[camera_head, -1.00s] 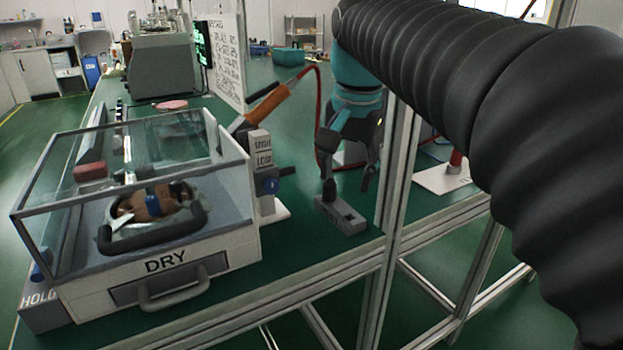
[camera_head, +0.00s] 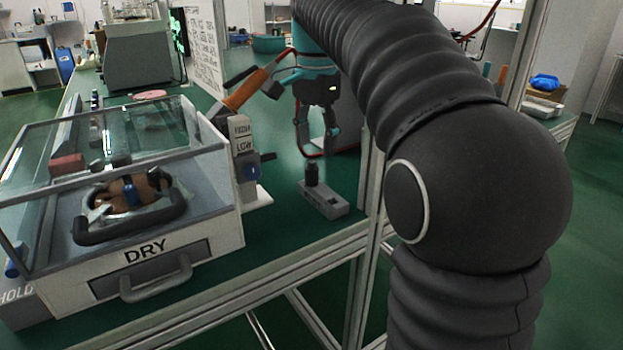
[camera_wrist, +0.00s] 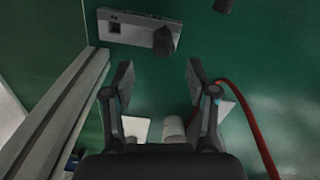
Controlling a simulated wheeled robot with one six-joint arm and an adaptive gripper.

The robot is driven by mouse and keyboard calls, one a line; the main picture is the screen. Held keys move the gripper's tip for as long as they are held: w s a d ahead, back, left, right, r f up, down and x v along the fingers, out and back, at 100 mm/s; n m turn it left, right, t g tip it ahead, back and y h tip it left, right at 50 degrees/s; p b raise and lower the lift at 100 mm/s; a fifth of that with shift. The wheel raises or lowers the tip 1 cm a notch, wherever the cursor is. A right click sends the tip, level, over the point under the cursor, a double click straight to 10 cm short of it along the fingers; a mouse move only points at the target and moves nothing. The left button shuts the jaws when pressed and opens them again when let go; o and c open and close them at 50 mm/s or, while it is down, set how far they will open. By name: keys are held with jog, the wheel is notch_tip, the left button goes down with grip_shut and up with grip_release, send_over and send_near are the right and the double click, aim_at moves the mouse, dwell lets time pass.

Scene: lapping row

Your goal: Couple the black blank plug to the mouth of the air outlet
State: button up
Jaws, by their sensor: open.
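The black blank plug (camera_head: 312,174) stands upright in a grey block (camera_head: 326,203) on the green bench. In the wrist view the plug (camera_wrist: 163,41) is at the right part of the block (camera_wrist: 132,28), ahead of my fingertips. My gripper (camera_head: 317,147) is open and empty, just above and behind the plug in the head view; its two fingers also show apart in the wrist view (camera_wrist: 159,82). A dark stub (camera_head: 267,157) sticks out right from the HIGH/LOW post (camera_head: 242,145); I cannot tell for sure whether it is the air outlet's mouth.
A glass-lidded box marked DRY (camera_head: 150,250) fills the bench's left. An orange cylinder (camera_head: 246,90) slants behind the post. A red hose (camera_wrist: 250,120) curves right of my gripper. An aluminium frame post (camera_head: 372,200) stands right of the block. Green bench around the block is bare.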

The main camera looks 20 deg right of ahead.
aim_at(312, 161)
jog(key=shift+w+a+f+b, duration=0.1)
jog(key=shift+f+b, duration=0.1)
jog(key=shift+f, duration=0.9)
jog(key=shift+s+a+f+b, duration=0.1)
jog(key=shift+f+b, duration=0.05)
jog(key=shift+f, duration=1)
jog(key=shift+w+a+f+b, duration=0.1)
jog(key=shift+f+b, duration=0.1)
jog(key=shift+f, duration=0.9)
grip_shut()
